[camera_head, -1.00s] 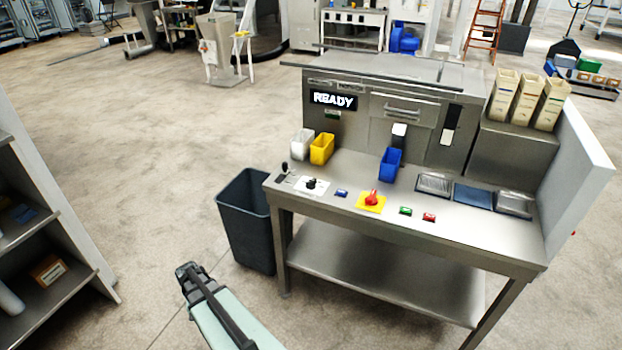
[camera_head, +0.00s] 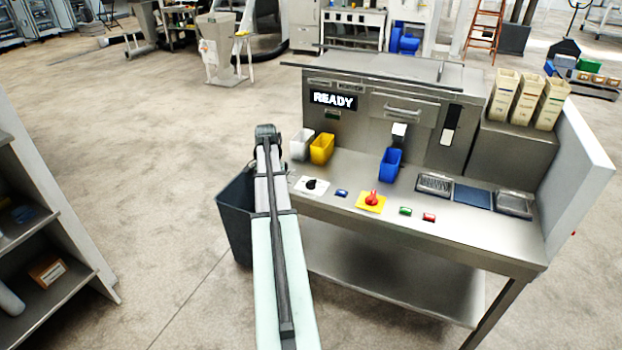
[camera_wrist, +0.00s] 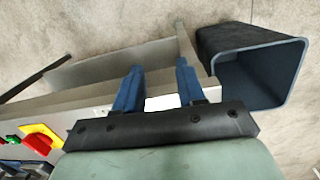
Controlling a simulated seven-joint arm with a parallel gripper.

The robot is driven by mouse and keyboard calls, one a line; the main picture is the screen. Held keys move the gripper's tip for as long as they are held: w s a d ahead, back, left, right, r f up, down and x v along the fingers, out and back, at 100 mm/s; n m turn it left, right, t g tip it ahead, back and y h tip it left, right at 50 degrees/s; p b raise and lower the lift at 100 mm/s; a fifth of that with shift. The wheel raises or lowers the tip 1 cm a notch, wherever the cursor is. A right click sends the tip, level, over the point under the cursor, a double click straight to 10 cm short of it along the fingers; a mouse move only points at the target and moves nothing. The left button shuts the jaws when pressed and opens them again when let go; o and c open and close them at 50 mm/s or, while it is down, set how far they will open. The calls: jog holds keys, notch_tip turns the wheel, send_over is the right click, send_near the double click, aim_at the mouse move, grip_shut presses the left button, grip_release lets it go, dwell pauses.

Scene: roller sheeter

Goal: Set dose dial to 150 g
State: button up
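A black dial (camera_head: 311,185) sits on a white plate (camera_head: 323,188) at the front left of the steel machine's worktop; its marks and pointer are too small to read. In the wrist view, a piece of the white plate (camera_wrist: 160,102) shows between the finger bases, and the dial is not visible there. My gripper (camera_wrist: 160,77) has two blue fingers set apart with nothing between them. In the head view my arm reaches up to the worktop's left end and hides my gripper. I cannot tell its height above the worktop.
A dark bin (camera_head: 236,215) stands left of the machine, close beside my fingers in the wrist view (camera_wrist: 258,75). A red knob on a yellow plate (camera_head: 371,199), a blue button (camera_head: 341,193) and green and red buttons line the front edge. White and yellow cups (camera_head: 322,148) stand behind.

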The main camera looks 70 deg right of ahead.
aim_at(311, 180)
jog(key=s+d+r+m, duration=0.4)
jog(key=s+d+r, duration=0.65)
jog(key=r, duration=0.35)
jog(key=shift+t+h, duration=0.3)
jog(key=shift+h, duration=0.1)
notch_tip(311, 180, down, 14)
jog(key=shift+w+d+r, duration=0.15)
grip_shut()
